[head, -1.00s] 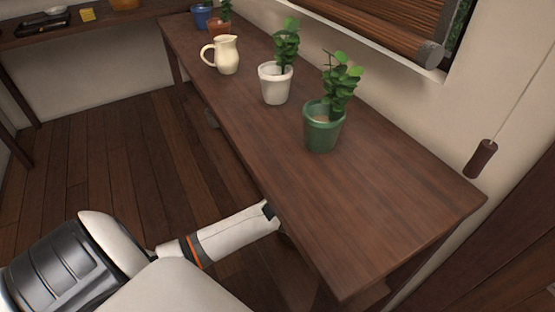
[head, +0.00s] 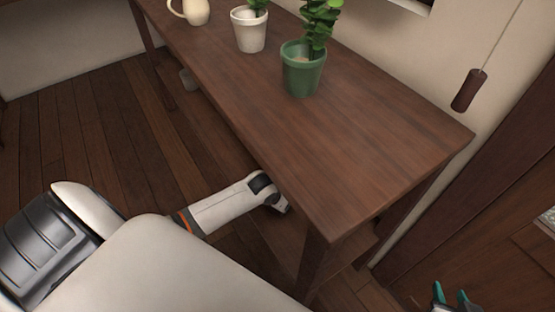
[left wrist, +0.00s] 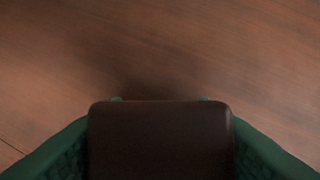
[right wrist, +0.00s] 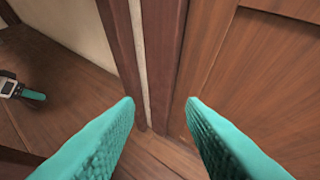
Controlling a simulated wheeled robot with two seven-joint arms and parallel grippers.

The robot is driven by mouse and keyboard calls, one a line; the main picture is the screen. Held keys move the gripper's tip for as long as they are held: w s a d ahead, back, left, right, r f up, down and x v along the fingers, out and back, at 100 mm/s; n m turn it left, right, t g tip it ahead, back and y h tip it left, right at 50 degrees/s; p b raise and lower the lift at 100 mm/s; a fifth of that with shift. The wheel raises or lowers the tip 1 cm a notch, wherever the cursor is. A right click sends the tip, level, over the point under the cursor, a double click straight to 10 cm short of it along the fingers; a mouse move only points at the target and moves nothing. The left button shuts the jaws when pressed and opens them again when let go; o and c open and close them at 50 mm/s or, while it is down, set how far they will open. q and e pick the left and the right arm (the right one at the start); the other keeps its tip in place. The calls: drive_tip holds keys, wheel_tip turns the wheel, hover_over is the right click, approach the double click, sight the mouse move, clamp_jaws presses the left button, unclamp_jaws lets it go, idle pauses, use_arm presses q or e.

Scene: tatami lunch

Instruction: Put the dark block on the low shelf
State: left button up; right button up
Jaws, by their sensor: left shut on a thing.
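The dark block (left wrist: 160,140) fills the lower middle of the left wrist view. My left gripper (left wrist: 160,100) is shut on it, with a green finger on each side. A brown wooden surface lies close beyond the block; I cannot tell whether they touch. In the head view my left arm reaches under the table top, which hides the block. The low shelf (head: 352,248) shows partly beneath the table. My right gripper (head: 451,294) is open and empty, right of the table.
The table top (head: 350,140) overhangs the shelf, and a table leg (head: 314,265) stands at its near corner. A green pot (head: 302,70), a white pot (head: 249,30) and a cream jug (head: 192,10) stand on top. A hanging cord pull (head: 468,90) is at right.

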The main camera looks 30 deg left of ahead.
use_arm(q)
drive_tip(key=o, duration=1)
drive_tip(key=shift+f, duration=0.1)
drive_tip(key=shift+r, duration=0.2)
drive_tip(key=p+v, duration=0.3)
drive_tip(key=v, duration=0.3)
drive_tip(key=shift+f, duration=0.1)
drive_tip(key=s+d+r, duration=0.2)
drive_tip(key=s+r, duration=0.2)
drive_tip(key=s, duration=0.2)
drive_tip(key=s+d+r+m+p, duration=0.1)
drive_tip(key=s+d+r, duration=0.2)
drive_tip(key=s+r, duration=0.1)
drive_tip(key=s+d+r+m+g+p, duration=0.1)
drive_tip(key=s+d+r, duration=0.1)
drive_tip(key=s+r, duration=0.2)
drive_tip(key=s, duration=0.3)
drive_tip(key=shift+s+d, duration=0.25)
drive_tip(key=shift+s, duration=0.05)
use_arm(e)
drive_tip(key=s+d+f+g+h, duration=0.1)
drive_tip(key=s+d+f+g, duration=0.2)
drive_tip(key=s+g, duration=0.4)
drive_tip(key=s+f, duration=0.1)
drive_tip(key=s, duration=0.1)
drive_tip(key=shift+s+d+f+h, duration=0.15)
drive_tip(key=shift+s+d+h, duration=0.05)
drive_tip(key=shift+s+h, duration=0.2)
